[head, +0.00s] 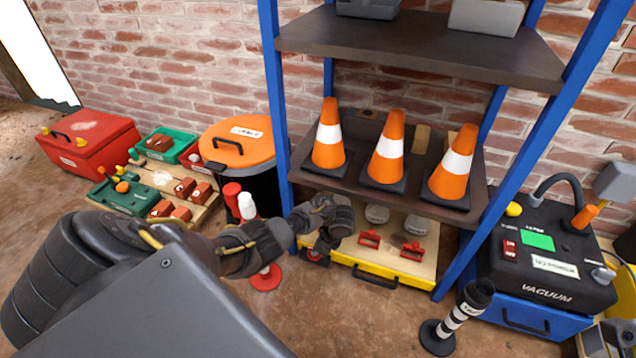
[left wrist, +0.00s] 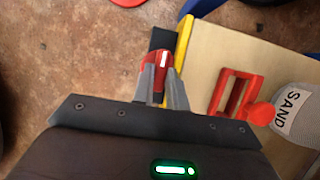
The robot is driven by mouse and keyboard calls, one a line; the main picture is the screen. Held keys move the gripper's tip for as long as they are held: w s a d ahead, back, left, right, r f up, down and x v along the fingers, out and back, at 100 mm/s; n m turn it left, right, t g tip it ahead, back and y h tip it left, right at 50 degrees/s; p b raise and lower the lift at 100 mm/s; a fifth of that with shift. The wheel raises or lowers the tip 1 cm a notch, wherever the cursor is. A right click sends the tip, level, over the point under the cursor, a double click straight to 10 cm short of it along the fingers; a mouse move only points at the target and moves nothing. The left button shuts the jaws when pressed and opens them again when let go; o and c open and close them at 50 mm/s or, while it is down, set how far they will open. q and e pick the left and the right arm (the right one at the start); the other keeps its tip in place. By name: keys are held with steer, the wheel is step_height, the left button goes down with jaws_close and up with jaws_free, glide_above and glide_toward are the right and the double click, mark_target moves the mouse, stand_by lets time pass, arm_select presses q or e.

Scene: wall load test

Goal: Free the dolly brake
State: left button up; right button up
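The dolly (head: 395,275) stands under the blue-framed shelf, with a pale wooden deck and a yellow front edge. Its yellow edge also shows in the left wrist view (left wrist: 183,42). A red brake pedal (left wrist: 160,60) with a white stripe sits at the dolly's front left corner. It shows small and partly hidden in the head view (head: 315,256). My left gripper (left wrist: 160,80) points down at this corner. Its two grey fingers are close together, with the red pedal filling the narrow gap between them.
Sandbags (left wrist: 297,112) and red brackets (head: 369,239) lie on the deck. Three traffic cones (head: 389,148) stand on the shelf above. A black-and-white post (head: 452,325) stands at front right, beside the vacuum (head: 548,262). An orange-lidded bin (head: 237,143) stands left of the shelf.

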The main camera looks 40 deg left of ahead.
arm_select(q)
jaws_close()
